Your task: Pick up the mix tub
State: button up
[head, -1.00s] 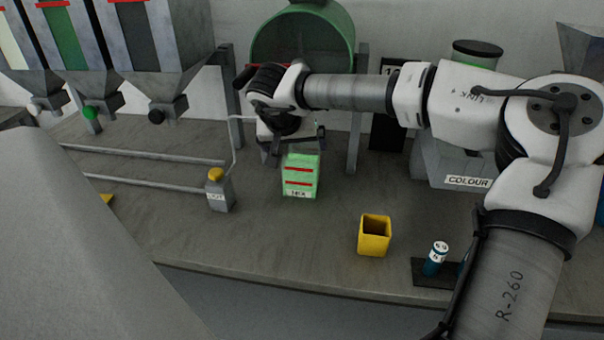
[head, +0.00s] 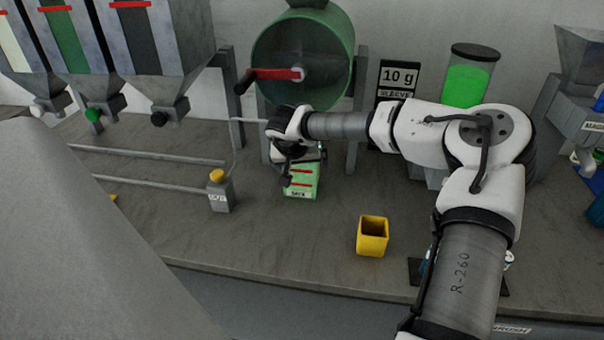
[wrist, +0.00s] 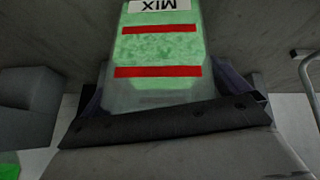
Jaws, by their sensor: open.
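The mix tub (head: 302,185) is a small translucent tub with green contents, two red bands and a MIX label. It stands upright on the bench below the green drum. My gripper (head: 301,170) is at the upper part of the tub and hides some of it. In the wrist view the tub (wrist: 158,48) reaches between the dark fingers of my open gripper (wrist: 165,92), one on each side. I cannot tell whether either finger touches it.
A yellow open box (head: 372,238) stands to the right, nearer the bench's front edge. A grey post with a yellow cap (head: 218,190) stands to the left, by two rails. The green drum (head: 303,60) with a red crank is behind. Bare bench lies in front of the tub.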

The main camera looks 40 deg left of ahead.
jog(key=c, duration=1.3)
jog(key=shift+o, duration=0.2)
jog(key=shift+r, duration=0.15)
